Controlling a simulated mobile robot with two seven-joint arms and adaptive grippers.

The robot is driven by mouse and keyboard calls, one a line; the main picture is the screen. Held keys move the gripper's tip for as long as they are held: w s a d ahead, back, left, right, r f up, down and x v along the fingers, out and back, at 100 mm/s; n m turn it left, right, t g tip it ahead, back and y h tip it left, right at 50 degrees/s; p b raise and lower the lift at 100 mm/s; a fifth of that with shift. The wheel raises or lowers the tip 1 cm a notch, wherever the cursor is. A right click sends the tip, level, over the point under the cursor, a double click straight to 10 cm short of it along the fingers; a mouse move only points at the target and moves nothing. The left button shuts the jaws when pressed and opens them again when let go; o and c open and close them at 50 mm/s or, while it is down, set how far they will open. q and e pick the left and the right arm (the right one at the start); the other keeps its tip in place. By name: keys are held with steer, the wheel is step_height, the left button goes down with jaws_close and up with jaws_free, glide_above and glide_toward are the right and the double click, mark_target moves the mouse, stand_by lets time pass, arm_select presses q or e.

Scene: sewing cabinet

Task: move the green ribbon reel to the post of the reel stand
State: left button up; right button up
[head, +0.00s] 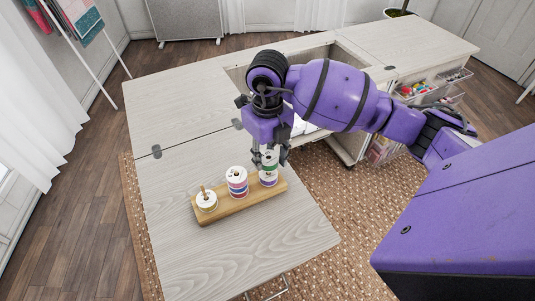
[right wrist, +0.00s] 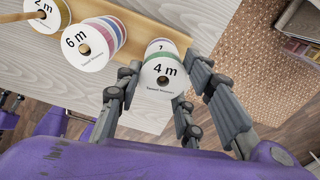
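The wooden reel stand (head: 222,213) lies on the cabinet's lower leaf and carries ribbon reels in a row. My right gripper (head: 270,160) reaches down over its right end. Its fingers close around the green ribbon reel (right wrist: 163,72), labelled 4 m, from both sides. In the right wrist view, part of a lower reel's white face with a 7 (right wrist: 161,47) shows beyond the green band, so the green reel seems raised a little above it. At the stand's left end a bare post tip (head: 203,189) rises from a low yellow reel (head: 206,202). My left gripper is not in view.
A stack topped by the 6 m reel (head: 237,181) stands mid-stand, close to my right gripper. The pale wooden leaf (head: 180,245) around the stand is clear. Behind my right arm are a cabinet opening (head: 236,77) and trays of sewing items (head: 420,90).

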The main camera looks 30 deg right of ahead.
steer(key=o, duration=0.5)
steer(key=shift+o, duration=0.2)
steer(key=shift+r, duration=0.1)
step_height(320, 180, up, 12)
stand_by(0.6)
